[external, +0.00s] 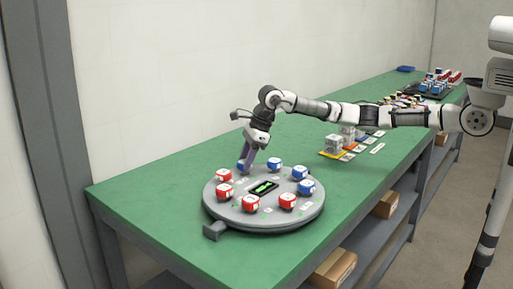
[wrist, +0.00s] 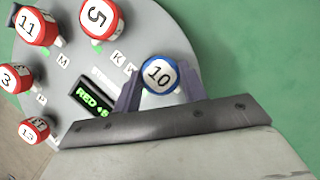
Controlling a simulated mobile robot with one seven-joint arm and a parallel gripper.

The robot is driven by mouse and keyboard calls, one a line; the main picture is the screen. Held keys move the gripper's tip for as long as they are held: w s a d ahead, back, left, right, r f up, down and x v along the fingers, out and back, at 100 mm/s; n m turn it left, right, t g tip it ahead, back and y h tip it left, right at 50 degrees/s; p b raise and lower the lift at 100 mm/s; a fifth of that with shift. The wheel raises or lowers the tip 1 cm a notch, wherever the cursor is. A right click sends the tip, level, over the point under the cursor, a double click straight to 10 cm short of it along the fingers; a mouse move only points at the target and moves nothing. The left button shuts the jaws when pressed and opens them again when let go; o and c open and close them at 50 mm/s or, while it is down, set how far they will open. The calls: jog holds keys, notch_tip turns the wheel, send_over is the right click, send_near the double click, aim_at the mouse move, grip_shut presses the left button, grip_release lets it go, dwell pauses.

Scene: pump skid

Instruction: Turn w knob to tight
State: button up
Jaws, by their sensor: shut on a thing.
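The w knob is a blue knob with a white top marked 10 (wrist: 160,74), beside a small label that looks like W (wrist: 131,68) on the round grey panel (wrist: 62,115). My gripper (wrist: 160,85) is shut on this knob, one finger on each side. In the external view my gripper (external: 247,157) points down at the far edge of the panel (external: 235,217), and the blue knob (external: 241,167) shows partly below it. Whether the knob is tight cannot be told.
Red knobs marked 5 (wrist: 98,17), 11 (wrist: 36,26) and others stand around the panel. A display (wrist: 92,102) with green text sits at its centre. Blue knobs (external: 275,164) stand to the right of my gripper. The green table (external: 150,195) is clear left of the panel.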

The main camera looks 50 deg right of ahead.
jog(key=shift+m, duration=0.4)
jog(key=m+t+h+b, duration=0.1)
jog(key=m+b, duration=0.1)
jog(key=m, duration=0.1)
jog(key=shift+s+a+m, duration=0.1)
jog(key=shift+m, duration=0.3)
jog(key=m+h+b, duration=0.1)
jog(key=m, duration=0.1)
jog(key=m+t+h+b, duration=0.1)
jog(key=m+b, duration=0.1)
jog(key=shift+a+m, duration=0.15)
jog(key=shift+m, duration=0.15)
jog(key=m+h, duration=0.1)
jog(key=m, duration=0.1)
jog(key=m+b, duration=0.1)
jog(key=m, duration=0.1)
jog(key=shift+a+r+h, duration=0.1)
jog(key=shift+a+h, duration=0.05)
jog(key=shift+h, duration=0.25)
jog(key=shift+m+g+h, duration=0.3)
jog(key=shift+m+h, duration=0.4)
jog(key=shift+m, duration=1.4)
jog(key=o, duration=1)
